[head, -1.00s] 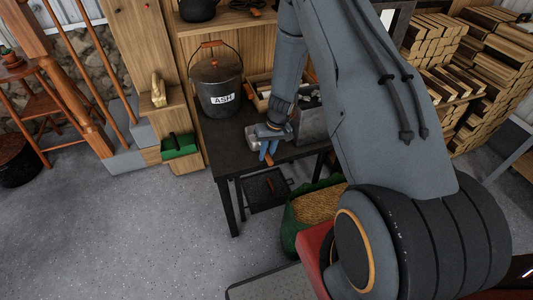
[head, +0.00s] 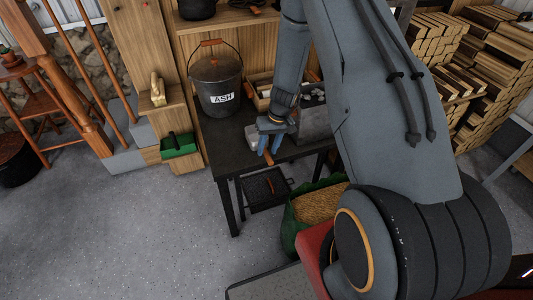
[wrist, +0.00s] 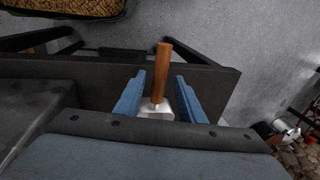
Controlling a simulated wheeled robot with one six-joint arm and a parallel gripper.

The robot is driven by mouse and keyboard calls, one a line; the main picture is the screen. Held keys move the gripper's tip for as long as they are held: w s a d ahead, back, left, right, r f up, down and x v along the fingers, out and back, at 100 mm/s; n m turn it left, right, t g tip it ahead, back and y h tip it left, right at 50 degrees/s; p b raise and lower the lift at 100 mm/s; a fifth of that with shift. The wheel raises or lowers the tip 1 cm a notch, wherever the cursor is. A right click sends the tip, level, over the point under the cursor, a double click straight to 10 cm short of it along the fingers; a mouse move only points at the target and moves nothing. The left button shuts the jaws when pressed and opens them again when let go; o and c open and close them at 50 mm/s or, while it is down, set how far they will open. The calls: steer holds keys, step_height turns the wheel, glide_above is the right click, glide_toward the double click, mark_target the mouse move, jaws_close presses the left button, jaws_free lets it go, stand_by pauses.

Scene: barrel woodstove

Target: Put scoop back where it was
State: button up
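The scoop has a pale metal pan (head: 252,136) and a brown wooden handle (head: 268,159). In the head view it is at the front of the dark table, its handle pointing toward the front edge. My gripper (head: 271,147) is low over that edge, at the scoop. In the wrist view the scoop's wooden handle (wrist: 163,72) stands between the two blue fingers of my gripper (wrist: 158,88), with a gap visible on each side. The fingers are apart. Part of the metal pan shows behind the gripper's dark body, which hides the rest.
A lidded ash bucket (head: 217,85) stands on the table (head: 222,150), left of my gripper. A grey box (head: 314,122) is close on the right, with a wooden tray (head: 262,90) behind. Below are a dark pan (head: 266,188) and a green sack (head: 318,203).

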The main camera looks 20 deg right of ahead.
steer(key=b+v, duration=0.2)
steer(key=v, duration=0.7)
steer(key=s+a+r+h, duration=0.1)
steer(key=s+a+r, duration=0.2)
steer(key=s+r, duration=0.5)
steer(key=s+a+r+h, duration=0.1)
steer(key=s+a+r, duration=0.3)
steer(key=s+r, duration=0.5)
steer(key=s, duration=0.4)
steer(key=shift+r, duration=0.2)
steer(key=shift+s, duration=0.1)
